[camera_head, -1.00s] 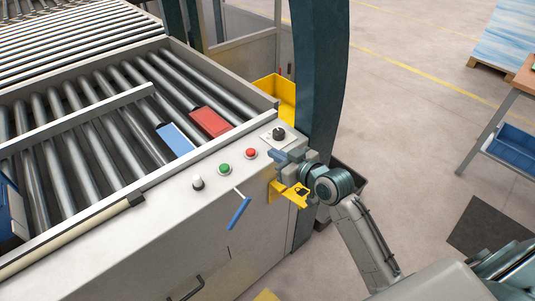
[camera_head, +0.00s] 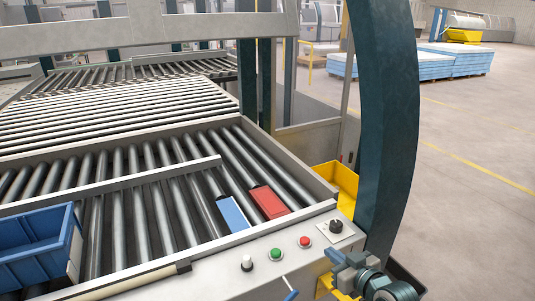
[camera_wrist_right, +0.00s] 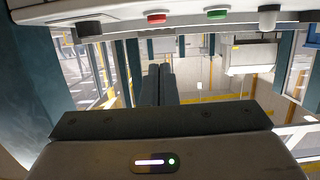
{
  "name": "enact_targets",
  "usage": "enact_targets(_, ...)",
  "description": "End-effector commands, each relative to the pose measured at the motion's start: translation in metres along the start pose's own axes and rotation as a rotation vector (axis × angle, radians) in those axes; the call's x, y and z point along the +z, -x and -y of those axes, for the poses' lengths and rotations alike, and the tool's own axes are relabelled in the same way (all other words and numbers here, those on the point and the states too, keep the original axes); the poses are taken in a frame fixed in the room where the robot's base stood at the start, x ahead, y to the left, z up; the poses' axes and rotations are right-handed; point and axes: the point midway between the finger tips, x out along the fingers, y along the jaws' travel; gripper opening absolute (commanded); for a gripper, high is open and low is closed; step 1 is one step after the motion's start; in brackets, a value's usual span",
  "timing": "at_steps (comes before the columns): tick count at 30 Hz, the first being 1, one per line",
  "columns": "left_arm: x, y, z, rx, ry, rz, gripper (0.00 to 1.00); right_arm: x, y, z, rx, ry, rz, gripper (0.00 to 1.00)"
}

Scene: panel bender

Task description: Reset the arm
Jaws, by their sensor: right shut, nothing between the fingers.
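My right gripper (camera_head: 338,257) is at the lower right of the head view, close to the front right corner of the roller table's control panel (camera_head: 222,267), just below the black rotary knob (camera_head: 336,226). In the right wrist view its two dark fingers (camera_wrist_right: 158,85) lie side by side, shut with nothing between them. The panel's red button (camera_wrist_right: 156,18) and green button (camera_wrist_right: 217,14) show along the top of that view. Whether the gripper touches the panel front is unclear. My left gripper is out of view.
A yellow bracket (camera_head: 325,285) is beside the right gripper. A dark teal post (camera_head: 387,120) rises close behind it, with a yellow bin (camera_head: 339,178) beyond. Blue (camera_head: 233,214) and red (camera_head: 269,202) blocks lie on the rollers. A blue bin (camera_head: 35,245) is at left. Open floor lies right.

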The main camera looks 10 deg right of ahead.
Motion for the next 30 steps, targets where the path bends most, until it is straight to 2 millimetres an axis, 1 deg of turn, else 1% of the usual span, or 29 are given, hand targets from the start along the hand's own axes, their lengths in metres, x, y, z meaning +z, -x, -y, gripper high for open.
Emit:
enact_targets(1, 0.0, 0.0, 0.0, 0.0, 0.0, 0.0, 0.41, 0.015, 0.007, 0.006, 0.001, -0.002, 0.047, 0.0)
enact_targets(2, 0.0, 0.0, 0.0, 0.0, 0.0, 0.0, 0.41, 0.026, 0.013, 0.01, 0.003, -0.004, 0.084, 0.0)
enact_targets(4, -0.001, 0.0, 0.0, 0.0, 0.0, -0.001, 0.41, 0.059, 0.033, 0.022, 0.014, -0.01, 0.202, 0.0)
enact_targets(5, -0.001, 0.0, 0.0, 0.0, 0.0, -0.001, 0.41, 0.074, 0.044, 0.027, 0.023, -0.014, 0.261, 0.0)
enact_targets(6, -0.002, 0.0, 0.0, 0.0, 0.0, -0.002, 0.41, 0.093, 0.06, 0.034, 0.036, -0.019, 0.338, 0.0)
enact_targets(9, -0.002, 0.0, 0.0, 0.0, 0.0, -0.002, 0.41, 0.13, 0.098, 0.044, 0.076, -0.036, 0.503, 0.0)
enact_targets(10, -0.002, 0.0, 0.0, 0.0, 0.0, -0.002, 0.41, 0.139, 0.108, 0.047, 0.088, -0.042, 0.544, 0.0)
enact_targets(12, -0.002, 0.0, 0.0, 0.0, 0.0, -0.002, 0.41, 0.155, 0.131, 0.051, 0.115, -0.053, 0.628, 0.0)
enact_targets(16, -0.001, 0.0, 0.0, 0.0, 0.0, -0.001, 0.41, 0.177, 0.168, 0.058, 0.164, -0.074, 0.761, 0.0)
enact_targets(21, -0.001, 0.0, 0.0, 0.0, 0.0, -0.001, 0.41, 0.197, 0.214, 0.066, 0.228, -0.103, 0.907, 0.0)
enact_targets(25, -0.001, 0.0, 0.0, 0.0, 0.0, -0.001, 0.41, 0.208, 0.249, 0.071, 0.28, -0.126, 1.011, 0.0)
enact_targets(27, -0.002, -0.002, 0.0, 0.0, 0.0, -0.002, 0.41, 0.225, 0.234, 0.066, 0.277, -0.126, 1.01, 0.0)
enact_targets(30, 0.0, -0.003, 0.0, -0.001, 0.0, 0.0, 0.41, 0.246, 0.223, 0.062, 0.277, -0.128, 1.015, 0.0)
